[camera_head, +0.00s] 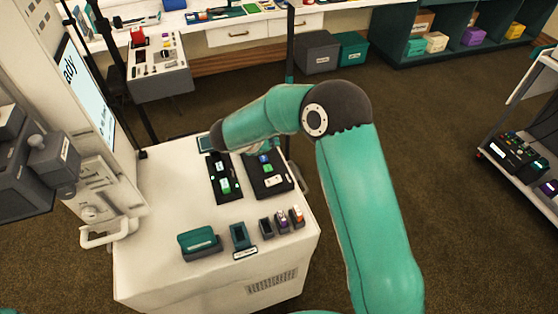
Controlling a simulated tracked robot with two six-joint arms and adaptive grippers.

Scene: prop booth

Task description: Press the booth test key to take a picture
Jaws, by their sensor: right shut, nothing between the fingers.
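The photo booth (122,135) is the tall pale housing at the left, with a lit screen (88,85) that shows the letters "ady". Its lower panel has small labelled parts, and I cannot tell which of them is the test key. My right arm reaches up from the lower right and bends left over the white cabinet. Its right gripper (218,153) is at the dark wrist end, shut and empty, above the back left of the cabinet top. The fingers are small and hard to make out against the dark trays. My left gripper is not in view.
The white cabinet (150,255) carries two dark trays (224,196) with small items. A teal box (199,241) and several small holders stand near its front. A grey box unit (38,165) juts in at left. A cart (530,175) stands at right, with open carpet before it.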

